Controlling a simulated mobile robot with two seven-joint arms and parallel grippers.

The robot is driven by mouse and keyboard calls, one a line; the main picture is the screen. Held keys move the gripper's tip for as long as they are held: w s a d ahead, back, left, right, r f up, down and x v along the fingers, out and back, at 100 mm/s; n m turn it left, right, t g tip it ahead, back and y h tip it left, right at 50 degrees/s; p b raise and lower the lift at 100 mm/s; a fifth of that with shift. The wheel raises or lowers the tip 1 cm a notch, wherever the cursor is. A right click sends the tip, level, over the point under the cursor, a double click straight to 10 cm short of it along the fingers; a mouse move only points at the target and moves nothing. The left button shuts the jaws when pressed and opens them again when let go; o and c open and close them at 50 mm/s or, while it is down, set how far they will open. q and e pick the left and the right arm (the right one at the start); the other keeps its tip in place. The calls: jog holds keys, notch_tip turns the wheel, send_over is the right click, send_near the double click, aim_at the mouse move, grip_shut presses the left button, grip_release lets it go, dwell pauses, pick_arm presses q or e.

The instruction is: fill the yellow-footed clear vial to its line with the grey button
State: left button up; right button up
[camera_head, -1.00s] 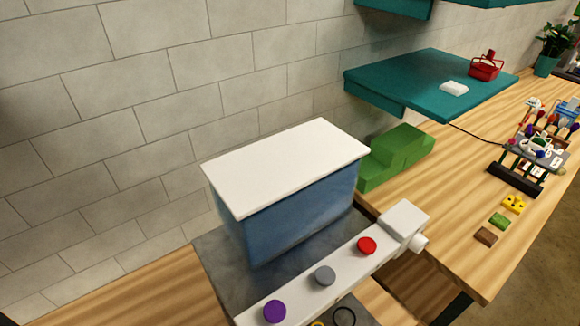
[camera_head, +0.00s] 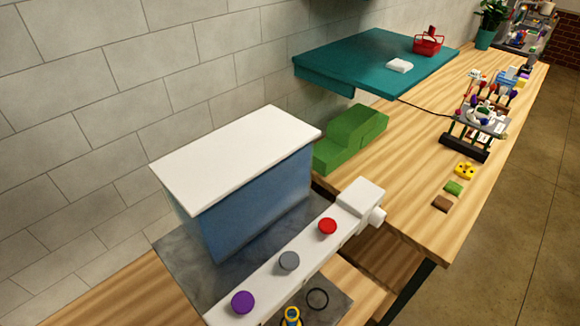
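The grey button (camera_head: 289,261) sits on top of a white bar (camera_head: 262,277), between a purple button (camera_head: 243,302) and a red button (camera_head: 327,226). The bar runs along the front of a blue tank with a white lid (camera_head: 236,153). A small yellow and dark item (camera_head: 292,317) shows at the bottom edge below the bar; it may be the yellow-footed vial, but it is cut off and its line and fill level cannot be seen. Neither gripper is in view.
A dark ring (camera_head: 317,299) lies on the grey slab beside the yellow item. Green stepped blocks (camera_head: 350,137) stand behind the tank. Brown (camera_head: 442,204), green (camera_head: 454,188) and yellow (camera_head: 466,171) small pieces lie on the wooden counter. A teal shelf (camera_head: 345,62) overhangs the back.

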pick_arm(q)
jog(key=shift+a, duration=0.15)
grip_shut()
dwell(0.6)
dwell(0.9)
